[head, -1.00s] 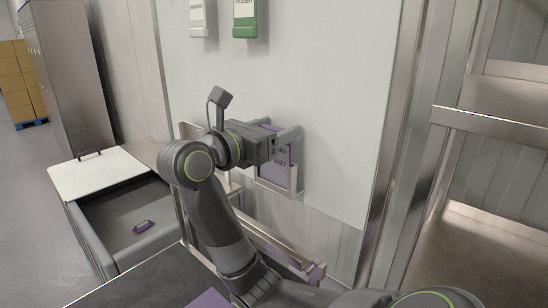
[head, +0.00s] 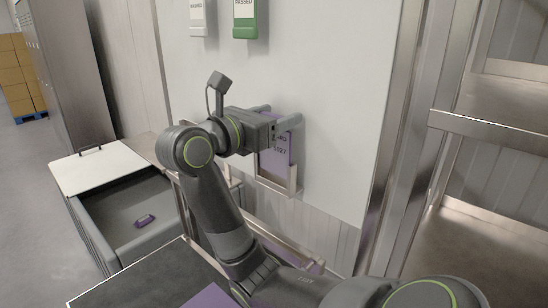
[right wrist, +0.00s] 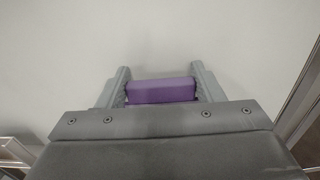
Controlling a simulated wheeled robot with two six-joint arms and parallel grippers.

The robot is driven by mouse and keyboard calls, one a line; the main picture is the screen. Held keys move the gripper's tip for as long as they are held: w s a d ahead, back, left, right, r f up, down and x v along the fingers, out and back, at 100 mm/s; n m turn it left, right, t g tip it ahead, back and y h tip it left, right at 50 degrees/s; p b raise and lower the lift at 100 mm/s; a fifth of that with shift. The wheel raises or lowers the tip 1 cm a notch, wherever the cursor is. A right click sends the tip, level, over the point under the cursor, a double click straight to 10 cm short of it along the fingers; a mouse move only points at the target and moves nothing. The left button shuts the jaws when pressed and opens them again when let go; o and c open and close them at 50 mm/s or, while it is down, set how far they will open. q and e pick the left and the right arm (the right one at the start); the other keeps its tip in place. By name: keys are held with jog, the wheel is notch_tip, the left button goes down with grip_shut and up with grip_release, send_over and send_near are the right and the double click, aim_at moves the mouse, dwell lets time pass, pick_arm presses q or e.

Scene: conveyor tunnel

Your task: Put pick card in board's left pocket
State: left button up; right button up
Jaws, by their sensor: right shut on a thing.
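The pick card (head: 274,158) is purple with dark print and stands upright against the white board (head: 335,110). My right gripper (head: 280,116) is shut on its upper end. In the right wrist view, the fingers (right wrist: 162,82) flank the purple card (right wrist: 162,92). The card's lower part is at a metal pocket (head: 292,182) on the board. The card's lower edge is hidden by the pocket, so I cannot tell how deep it sits. My right arm hides the board to the left of this pocket. My left gripper is not in view.
A green tag holder (head: 244,20) and a white one (head: 198,16) hang higher on the board. An open grey drawer (head: 95,225) at the left holds a small purple item (head: 145,221). A metal frame (head: 490,125) stands at the right.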

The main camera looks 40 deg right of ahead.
notch_tip(320, 180, up, 4)
jog(key=p, duration=0.3)
jog(key=shift+r, duration=0.15)
jog(key=shift+r+p, duration=0.4)
jog(key=shift+r, duration=0.65)
jog(key=shift+f, duration=0.1)
